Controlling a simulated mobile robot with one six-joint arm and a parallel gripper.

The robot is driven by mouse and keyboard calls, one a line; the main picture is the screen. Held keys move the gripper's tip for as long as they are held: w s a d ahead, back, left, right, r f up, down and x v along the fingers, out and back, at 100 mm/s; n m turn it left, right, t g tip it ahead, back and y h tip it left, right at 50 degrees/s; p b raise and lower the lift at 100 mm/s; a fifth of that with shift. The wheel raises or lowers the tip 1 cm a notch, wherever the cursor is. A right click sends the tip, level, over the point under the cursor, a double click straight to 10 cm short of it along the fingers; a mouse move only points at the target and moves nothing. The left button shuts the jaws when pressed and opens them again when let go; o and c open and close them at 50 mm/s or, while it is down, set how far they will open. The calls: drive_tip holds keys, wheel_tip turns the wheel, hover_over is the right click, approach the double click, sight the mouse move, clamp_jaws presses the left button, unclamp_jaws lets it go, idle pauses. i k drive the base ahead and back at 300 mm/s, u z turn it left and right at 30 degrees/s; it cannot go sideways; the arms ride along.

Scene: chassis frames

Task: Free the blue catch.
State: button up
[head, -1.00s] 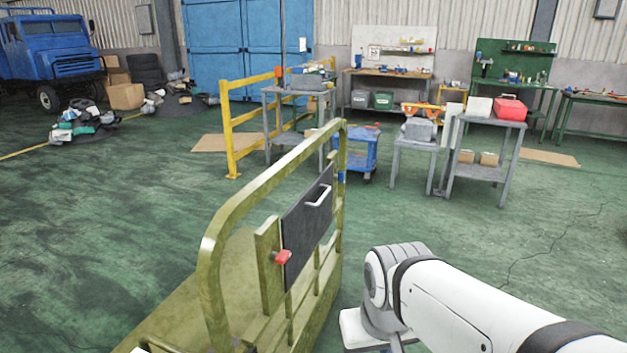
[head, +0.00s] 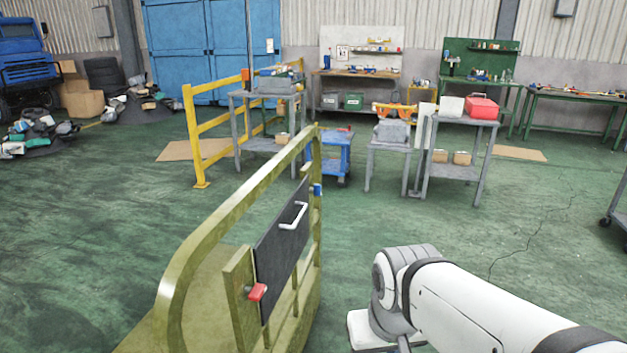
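The blue catch (head: 317,190) is a small block at the far upper edge of a dark panel (head: 281,245) on an olive-yellow railed frame. A red catch (head: 257,292) sits at the panel's near lower edge. A white handle (head: 293,216) is fixed on the panel's face between them. The catch is too small to tell its exact position. My arm reaches in from the lower right, with its bent end right of the panel and apart from it. My gripper's fingers do not show.
The olive frame's rail (head: 225,210) curves along the panel's left side. Green floor is open to the right of the frame. Beyond stand a blue cart (head: 331,160), a grey stand (head: 389,142), a grey table (head: 470,170) and a yellow barrier (head: 200,150).

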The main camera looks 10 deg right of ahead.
sight(316, 189)
drive_tip(key=z, duration=0.45)
drive_tip(key=i, duration=1.85)
drive_tip(key=u, duration=0.4)
drive_tip(key=k, duration=0.65)
drive_tip(key=u, duration=0.15)
drive_tip(key=i, duration=0.7)
drive_tip(key=z, duration=0.1)
